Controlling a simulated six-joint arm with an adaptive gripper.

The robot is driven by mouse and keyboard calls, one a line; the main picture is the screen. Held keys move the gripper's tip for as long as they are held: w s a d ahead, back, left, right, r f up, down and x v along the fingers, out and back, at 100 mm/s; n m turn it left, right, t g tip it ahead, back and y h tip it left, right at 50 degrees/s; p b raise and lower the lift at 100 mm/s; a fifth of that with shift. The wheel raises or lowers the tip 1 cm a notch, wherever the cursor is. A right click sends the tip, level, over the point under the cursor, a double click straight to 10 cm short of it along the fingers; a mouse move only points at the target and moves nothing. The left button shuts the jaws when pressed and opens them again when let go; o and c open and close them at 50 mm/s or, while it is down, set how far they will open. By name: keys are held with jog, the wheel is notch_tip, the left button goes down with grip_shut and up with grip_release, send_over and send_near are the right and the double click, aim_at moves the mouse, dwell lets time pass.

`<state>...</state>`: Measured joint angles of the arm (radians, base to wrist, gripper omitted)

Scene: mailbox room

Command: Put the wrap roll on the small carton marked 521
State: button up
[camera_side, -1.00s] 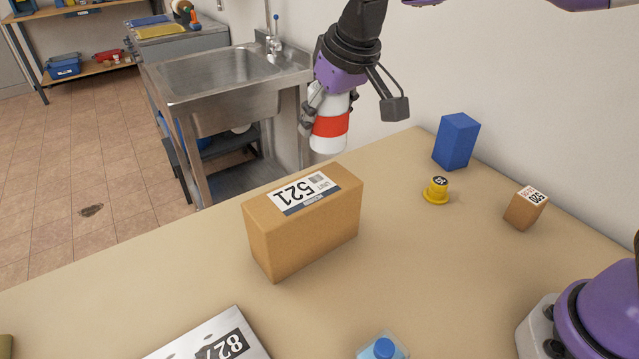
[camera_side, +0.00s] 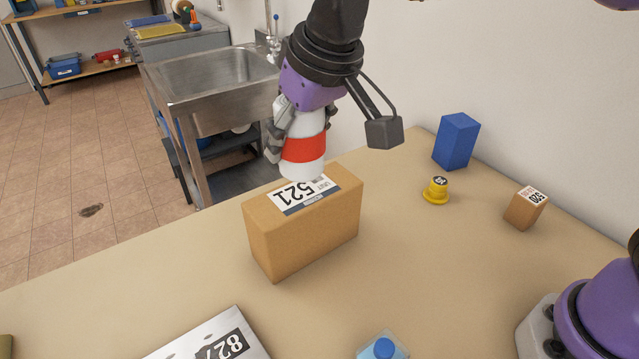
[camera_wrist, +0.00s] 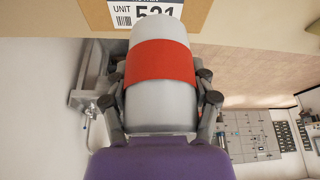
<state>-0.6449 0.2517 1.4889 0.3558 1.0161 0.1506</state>
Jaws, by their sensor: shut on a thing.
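The wrap roll (camera_side: 304,149) is white with a red band. My gripper (camera_side: 285,135) is shut on it and holds it upright in the side view. The wrist view shows the roll (camera_wrist: 160,64) between the two fingers of my gripper (camera_wrist: 161,95). The small carton marked 521 (camera_side: 302,236) is a brown box standing on the table with a white label on top. In the side view the roll's lower end overlaps the carton's back top edge; I cannot tell whether they touch. The carton (camera_wrist: 220,14) also shows at the top of the wrist view, its label partly hidden by the roll.
On the table (camera_side: 420,270) are a blue block (camera_side: 456,141), a yellow stamp-like piece (camera_side: 436,190), a small brown box (camera_side: 525,209), a blue-capped bottle (camera_side: 383,349) and a flat parcel marked 827 (camera_side: 205,340). A steel sink (camera_side: 215,75) stands behind the table.

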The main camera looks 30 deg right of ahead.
jog(key=shift+w+d+f, duration=0.35)
jog(key=shift+w+f, duration=0.05)
jog(key=shift+w, duration=0.1)
jog(key=shift+w+d+f, duration=0.3)
jog(key=shift+w+f, duration=0.05)
jog(key=shift+w, duration=0.15)
jog(key=shift+w+d+f, duration=0.1)
jog(key=shift+f, duration=1.95)
jog(key=shift+f, duration=0.1)
jog(key=o, duration=1.1)
